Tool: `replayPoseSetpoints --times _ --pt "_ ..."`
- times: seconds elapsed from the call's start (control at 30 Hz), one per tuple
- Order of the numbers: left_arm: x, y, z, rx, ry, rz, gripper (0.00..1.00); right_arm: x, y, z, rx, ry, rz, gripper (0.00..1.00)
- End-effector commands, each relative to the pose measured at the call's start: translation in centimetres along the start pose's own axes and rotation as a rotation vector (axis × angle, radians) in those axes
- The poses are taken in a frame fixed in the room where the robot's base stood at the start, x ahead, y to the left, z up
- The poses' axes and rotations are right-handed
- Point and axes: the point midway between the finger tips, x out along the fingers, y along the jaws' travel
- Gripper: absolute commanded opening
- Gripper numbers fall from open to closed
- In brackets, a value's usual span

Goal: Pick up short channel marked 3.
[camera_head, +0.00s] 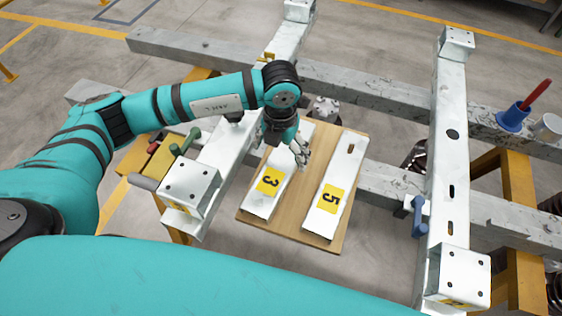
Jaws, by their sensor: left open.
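The short channel marked 3 (258,203) is a white metal piece with a yellow label. It lies on the left side of a wooden board (289,231). A second white channel marked 5 (324,213) lies to its right on the same board. My left gripper (302,162) hangs over the upper part of channel 3, with its fingers apart and empty. The gripper and wrist hide part of the channel's far end. I cannot tell whether the fingers touch it. My right gripper is not in view.
White frame beams flank the board on the left (222,155) and right (449,170). Grey bars cross behind. A green-handled tool (184,143) lies at left, a blue clamp (418,217) at right. A blue cup (513,117) holding a red-handled tool stands far right.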

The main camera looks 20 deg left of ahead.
Motion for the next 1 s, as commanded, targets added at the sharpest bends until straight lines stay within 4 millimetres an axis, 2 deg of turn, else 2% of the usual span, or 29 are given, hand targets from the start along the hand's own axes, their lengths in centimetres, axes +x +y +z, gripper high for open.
replayPoseSetpoints --times 0.17,0.4,0.7,1.0 --pt "1.4 -0.1 -0.1 -0.001 0.003 0.001 0.99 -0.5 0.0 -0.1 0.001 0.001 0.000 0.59" --pt "4.8 -0.2 -0.1 -0.001 0.001 -0.001 0.99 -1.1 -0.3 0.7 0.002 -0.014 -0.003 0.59" --pt "5.4 -0.2 -0.1 0.000 -0.001 -0.002 0.99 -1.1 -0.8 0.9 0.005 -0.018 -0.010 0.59" --pt "5.4 -0.2 -0.1 0.000 -0.001 -0.002 0.60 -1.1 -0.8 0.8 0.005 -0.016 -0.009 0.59"
